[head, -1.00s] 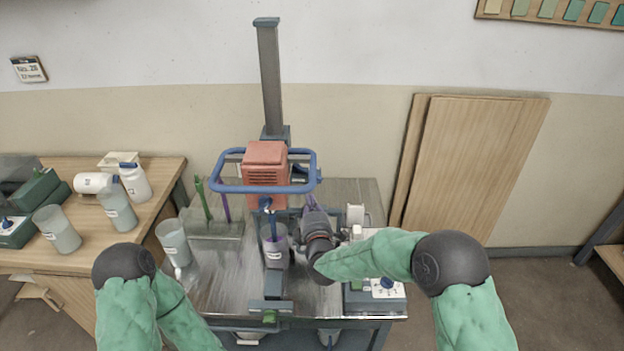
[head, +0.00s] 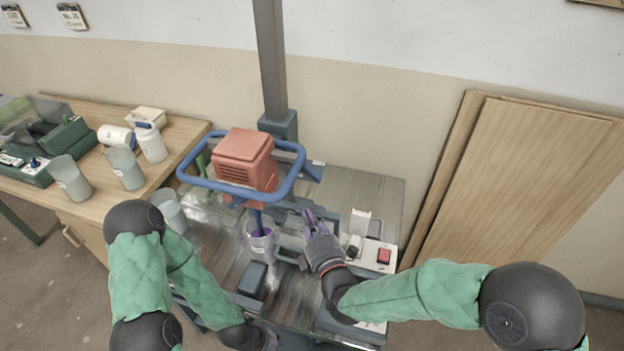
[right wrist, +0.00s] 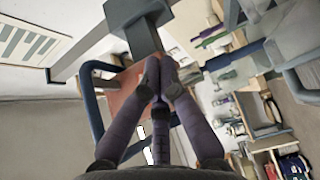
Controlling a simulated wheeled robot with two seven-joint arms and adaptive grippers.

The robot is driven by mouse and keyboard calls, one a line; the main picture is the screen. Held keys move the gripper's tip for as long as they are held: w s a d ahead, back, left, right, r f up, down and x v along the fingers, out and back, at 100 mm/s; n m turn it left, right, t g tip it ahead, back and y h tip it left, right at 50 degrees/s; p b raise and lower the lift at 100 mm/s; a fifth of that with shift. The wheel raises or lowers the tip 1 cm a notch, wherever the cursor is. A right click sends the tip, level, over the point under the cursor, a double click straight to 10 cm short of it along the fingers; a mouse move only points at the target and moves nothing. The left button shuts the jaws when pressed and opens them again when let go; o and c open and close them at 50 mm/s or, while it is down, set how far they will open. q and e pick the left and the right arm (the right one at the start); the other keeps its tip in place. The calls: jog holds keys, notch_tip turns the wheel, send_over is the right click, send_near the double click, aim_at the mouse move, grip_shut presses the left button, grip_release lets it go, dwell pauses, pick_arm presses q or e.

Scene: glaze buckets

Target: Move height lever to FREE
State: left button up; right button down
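The mixer has a red motor head (head: 245,158) inside a blue ring handle (head: 190,180), on a dark grey column (head: 272,70) with a collar (head: 278,126) at its foot. A dark bar with a small pale label (head: 314,168) juts out right of the head; I cannot tell whether this is the height lever, and no FREE mark is readable. My right gripper (head: 314,216) is in front of and right of the head, fingers pointing up. In the right wrist view its fingertips (right wrist: 160,78) meet with nothing visible between them, and the red head shows behind. My left gripper is out of sight.
A glaze bucket (head: 261,240) stands under the mixer. A control box with a red switch (head: 384,256) is right of my right gripper. Another bucket (head: 170,210) stands left. The side table (head: 60,110) holds cups and bottles. Boards (head: 530,180) lean on the wall.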

aim_at(307, 168)
jog(key=shift+s+a, duration=0.1)
jog(key=shift+w+b, duration=2)
jog(key=shift+w, duration=3.85)
